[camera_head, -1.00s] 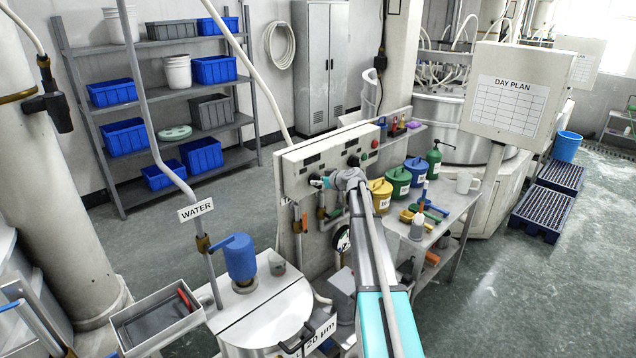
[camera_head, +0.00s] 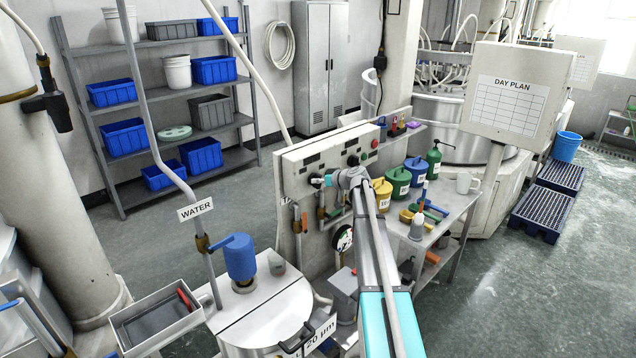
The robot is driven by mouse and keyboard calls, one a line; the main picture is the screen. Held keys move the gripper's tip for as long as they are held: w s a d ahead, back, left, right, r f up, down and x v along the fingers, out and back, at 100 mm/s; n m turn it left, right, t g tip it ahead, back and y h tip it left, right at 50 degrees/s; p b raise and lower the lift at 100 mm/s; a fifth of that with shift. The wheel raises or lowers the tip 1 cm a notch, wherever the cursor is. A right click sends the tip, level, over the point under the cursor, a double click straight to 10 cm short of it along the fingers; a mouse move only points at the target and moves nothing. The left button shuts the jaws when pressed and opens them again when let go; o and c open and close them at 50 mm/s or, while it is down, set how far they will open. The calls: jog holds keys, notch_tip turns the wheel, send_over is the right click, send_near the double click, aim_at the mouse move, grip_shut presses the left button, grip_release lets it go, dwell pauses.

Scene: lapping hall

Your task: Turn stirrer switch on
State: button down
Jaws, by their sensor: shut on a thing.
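A white control panel (camera_head: 298,172) stands in the middle of the head view, with small dark displays, black rotary knobs and a red button. My gripper (camera_head: 322,181) is at the lower part of the panel front, shut on a small black switch knob (camera_head: 315,181). My wrist hides part of the panel around it. The label of this switch is too small to read, so I cannot tell which way it is turned. Another black knob (camera_head: 353,160) sits higher to the right, beside the red button (camera_head: 374,143).
Below the panel are a gauge (camera_head: 343,239) and pipes. A bench (camera_head: 458,217) with yellow, green and blue lidded pots stands to the right. A blue-topped pump (camera_head: 240,258) stands on a tank at the front left. Floor behind the panel is clear.

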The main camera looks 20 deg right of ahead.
jog(key=m+y+b, duration=0.1)
jog(key=m, duration=0.1)
jog(key=m+y, duration=0.1)
jog(key=shift+d+f+m+y+b, duration=0.2)
jog(key=shift+m+y+b, duration=0.1)
jog(key=shift+m+b, duration=0.1)
jog(key=shift+m+y+b, duration=0.9)
jog(key=shift+m, duration=0.5)
jog(key=c, duration=0.6)
grip_release()
jog(key=shift+o, duration=0.2)
